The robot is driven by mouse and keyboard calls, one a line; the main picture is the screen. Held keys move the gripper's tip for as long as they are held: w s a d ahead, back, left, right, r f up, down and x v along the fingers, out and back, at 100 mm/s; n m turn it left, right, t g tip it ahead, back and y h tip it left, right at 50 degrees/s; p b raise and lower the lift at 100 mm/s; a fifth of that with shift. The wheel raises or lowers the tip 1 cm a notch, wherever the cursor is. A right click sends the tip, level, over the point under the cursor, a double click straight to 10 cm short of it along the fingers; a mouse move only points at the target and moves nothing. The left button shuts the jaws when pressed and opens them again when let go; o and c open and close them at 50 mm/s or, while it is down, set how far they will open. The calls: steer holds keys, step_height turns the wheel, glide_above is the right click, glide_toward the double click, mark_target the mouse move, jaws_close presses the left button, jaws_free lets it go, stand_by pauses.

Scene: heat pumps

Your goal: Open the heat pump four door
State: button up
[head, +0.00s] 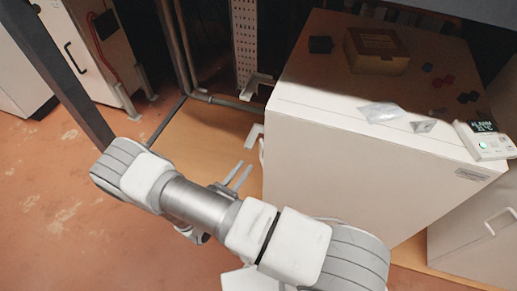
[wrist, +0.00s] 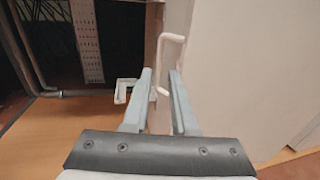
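A large white box-shaped unit (head: 350,170), which I take for the heat pump, stands on a wooden board; its number cannot be read. It fills the right of the wrist view (wrist: 245,70). Its door handle, a thin white bent bar (wrist: 176,37), shows just beyond and between my fingertips. In the head view only a sliver of the handle (head: 262,150) shows at the unit's left edge. My gripper (head: 241,174) is open, its two parallel fingers apart, left of the unit. The wrist view shows the fingers (wrist: 162,75) with nothing clearly gripped; whether they touch the handle cannot be told.
A cardboard box (head: 376,50), dark small parts and a display panel (head: 485,140) lie on the unit's top. A perforated metal strip (head: 245,45) and pipes stand behind. Another white unit with a handle (head: 490,225) is at right. Open floor (head: 50,190) lies left.

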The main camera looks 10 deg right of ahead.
steer(key=b+x, duration=0.1)
steer(key=x, duration=0.9)
steer(key=shift+b, duration=0.35)
jaws_close()
stand_by(0.8)
